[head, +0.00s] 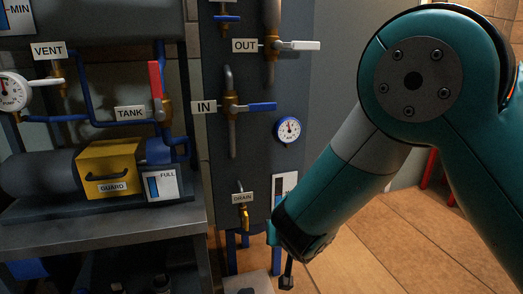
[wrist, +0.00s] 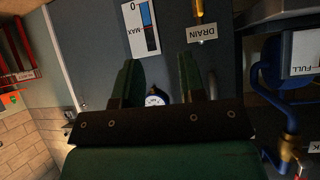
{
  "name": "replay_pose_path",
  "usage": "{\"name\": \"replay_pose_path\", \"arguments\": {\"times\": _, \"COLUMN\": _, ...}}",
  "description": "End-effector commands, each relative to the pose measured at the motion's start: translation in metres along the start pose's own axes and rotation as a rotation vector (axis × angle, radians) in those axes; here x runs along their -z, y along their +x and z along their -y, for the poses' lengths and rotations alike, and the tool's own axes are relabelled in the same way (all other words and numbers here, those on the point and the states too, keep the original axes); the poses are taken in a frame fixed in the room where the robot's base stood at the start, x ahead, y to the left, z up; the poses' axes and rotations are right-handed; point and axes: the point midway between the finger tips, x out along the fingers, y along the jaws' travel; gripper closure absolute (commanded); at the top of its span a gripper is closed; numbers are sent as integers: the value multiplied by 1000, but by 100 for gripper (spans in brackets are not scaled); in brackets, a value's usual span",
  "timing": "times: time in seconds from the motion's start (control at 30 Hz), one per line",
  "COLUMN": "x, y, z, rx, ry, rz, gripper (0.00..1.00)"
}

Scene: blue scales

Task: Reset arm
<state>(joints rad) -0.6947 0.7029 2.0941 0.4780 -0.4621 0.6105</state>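My teal arm comes in from the right in the head view and bends down. My gripper (head: 280,262) is at its lower end, in front of the lower part of the grey panel. In the wrist view, which is turned upside down, the two dark green fingers of my gripper (wrist: 158,66) stand apart with nothing held between them. A small white-faced gauge (wrist: 156,99) shows behind the gap. The DRAIN label (wrist: 201,33) and a 0–MAX level strip (wrist: 142,27) are on the panel beyond the fingertips.
At left, a bench (head: 100,225) holds a pump with a yellow guard (head: 108,165). Tiled floor (head: 400,245) lies open at right.

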Motion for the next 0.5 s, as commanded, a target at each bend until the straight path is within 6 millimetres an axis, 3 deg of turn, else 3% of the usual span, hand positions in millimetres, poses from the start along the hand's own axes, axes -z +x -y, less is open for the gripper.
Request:
{"name": "replay_pose_path", "arguments": {"times": 0.03, "x": 10, "y": -21, "z": -15, "rx": -7, "ry": 31, "rz": 67, "gripper": 63}}
{"name": "replay_pose_path", "arguments": {"times": 0.2, "x": 6, "y": -103, "z": -42, "rx": 62, "ry": 45, "rz": 347, "gripper": 63}}
{"name": "replay_pose_path", "arguments": {"times": 0.4, "x": -14, "y": -209, "z": -52, "rx": 243, "ry": -49, "rz": 586, "gripper": 63}}
{"name": "replay_pose_path", "arguments": {"times": 0.5, "x": -26, "y": -252, "z": -54, "rx": 330, "ry": -117, "rz": 660, "gripper": 63}}
